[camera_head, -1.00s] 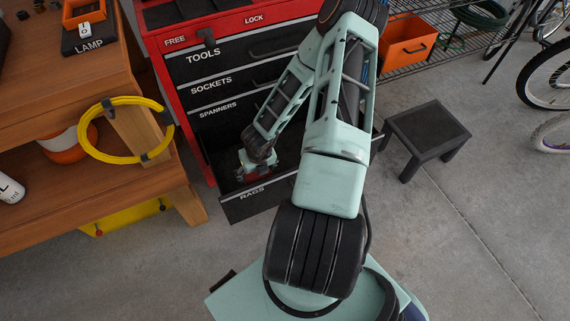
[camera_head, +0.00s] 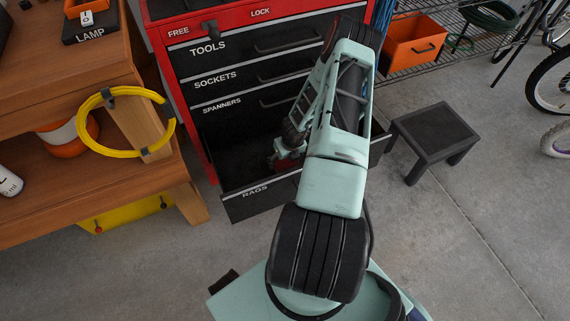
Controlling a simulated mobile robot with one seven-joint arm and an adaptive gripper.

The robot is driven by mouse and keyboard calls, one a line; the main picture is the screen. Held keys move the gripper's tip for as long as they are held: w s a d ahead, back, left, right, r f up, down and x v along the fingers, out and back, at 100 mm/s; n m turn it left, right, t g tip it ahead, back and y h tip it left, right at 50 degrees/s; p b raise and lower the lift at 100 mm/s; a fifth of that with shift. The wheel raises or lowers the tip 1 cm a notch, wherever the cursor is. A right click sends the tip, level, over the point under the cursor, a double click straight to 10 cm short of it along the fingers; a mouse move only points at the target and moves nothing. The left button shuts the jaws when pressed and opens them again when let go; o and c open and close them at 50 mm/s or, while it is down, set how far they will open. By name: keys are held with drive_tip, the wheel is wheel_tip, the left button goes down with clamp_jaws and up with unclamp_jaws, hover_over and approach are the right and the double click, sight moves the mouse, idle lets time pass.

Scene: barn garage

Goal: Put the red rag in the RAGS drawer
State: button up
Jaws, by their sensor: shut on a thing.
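The RAGS drawer (camera_head: 240,206) is the bottom drawer of the red tool chest and is pulled open. My gripper (camera_head: 284,160) is at the drawer's opening, right of its middle, pointing down behind the front panel. It is shut on the red rag (camera_head: 287,165), which shows only as a small dark red patch under the gripper. My arm hides the right part of the drawer. I cannot tell whether the rag touches the drawer floor.
The TOOLS, SOCKETS and SPANNERS drawers of the red chest (camera_head: 192,120) are shut above. A wooden bench (camera_head: 95,205) with a yellow hose coil (camera_head: 84,119) stands at left. A black stool (camera_head: 436,132) stands at right. The floor in front is clear.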

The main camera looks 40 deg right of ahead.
wheel_tip(320, 180, down, 2)
drive_tip(key=shift+a+f, duration=0.1)
drive_tip(key=o, duration=1.1)
drive_tip(key=p+v, duration=0.2)
drive_tip(key=v, duration=1)
drive_tip(key=shift+p, duration=0.4)
